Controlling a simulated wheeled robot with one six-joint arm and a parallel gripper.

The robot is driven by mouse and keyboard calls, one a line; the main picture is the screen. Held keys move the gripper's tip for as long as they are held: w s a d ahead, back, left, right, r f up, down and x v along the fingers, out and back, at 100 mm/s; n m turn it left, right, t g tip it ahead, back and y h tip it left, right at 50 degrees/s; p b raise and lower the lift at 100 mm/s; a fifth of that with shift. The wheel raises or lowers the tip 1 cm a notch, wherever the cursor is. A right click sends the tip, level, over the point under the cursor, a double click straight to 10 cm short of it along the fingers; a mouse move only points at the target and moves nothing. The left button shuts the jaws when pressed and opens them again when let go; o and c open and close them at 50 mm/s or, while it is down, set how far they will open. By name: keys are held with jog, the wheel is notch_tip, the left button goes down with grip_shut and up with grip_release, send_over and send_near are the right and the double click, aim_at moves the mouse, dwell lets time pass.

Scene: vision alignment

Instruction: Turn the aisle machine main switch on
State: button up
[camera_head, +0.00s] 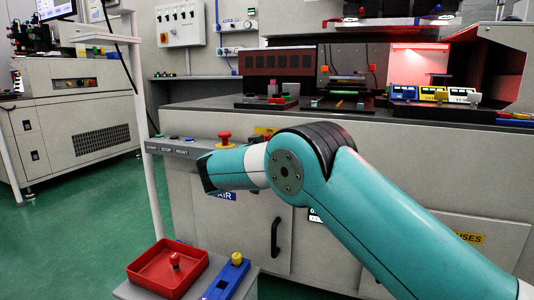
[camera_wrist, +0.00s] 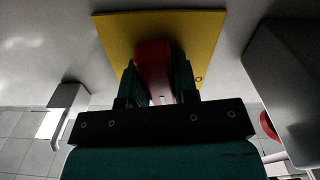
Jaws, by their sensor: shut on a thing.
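The main switch shows in the wrist view as a red handle (camera_wrist: 153,55) on a yellow square plate (camera_wrist: 205,35). My gripper (camera_wrist: 160,88) has its two dark fingers on either side of the red handle, shut on it. The handle's lower part lies between the fingers, and its outline runs roughly up and down in that view. Whether it stands at on or off cannot be read. In the head view my teal arm covers the handle, and my fingers are not visible. A strip of yellow (camera_head: 265,131) shows just above the arm on the machine front.
A console (camera_head: 182,150) with START, STOP and RESET labels and a red mushroom button (camera_head: 224,136) stands close by my wrist. A grey box (camera_wrist: 290,85) sits right of the plate in the wrist view. A red tray (camera_head: 140,270) and blue block (camera_head: 225,280) are below.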

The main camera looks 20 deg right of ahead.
jog(key=shift+f+m+b, duration=0.1)
jog(key=shift+m+b, duration=0.35)
jog(key=shift+m, duration=0.35)
jog(key=o, duration=0.9)
jog(key=shift+s+a, duration=0.1)
jog(key=shift+s+a, duration=0.2)
jog(key=shift+s, duration=0.05)
jog(key=b+v, duration=0.7)
jog(key=v, duration=0.9)
jog(key=shift+s+a+b, duration=0.1)
jog(key=shift+s+b, duration=0.15)
jog(key=shift+b, duration=0.1)
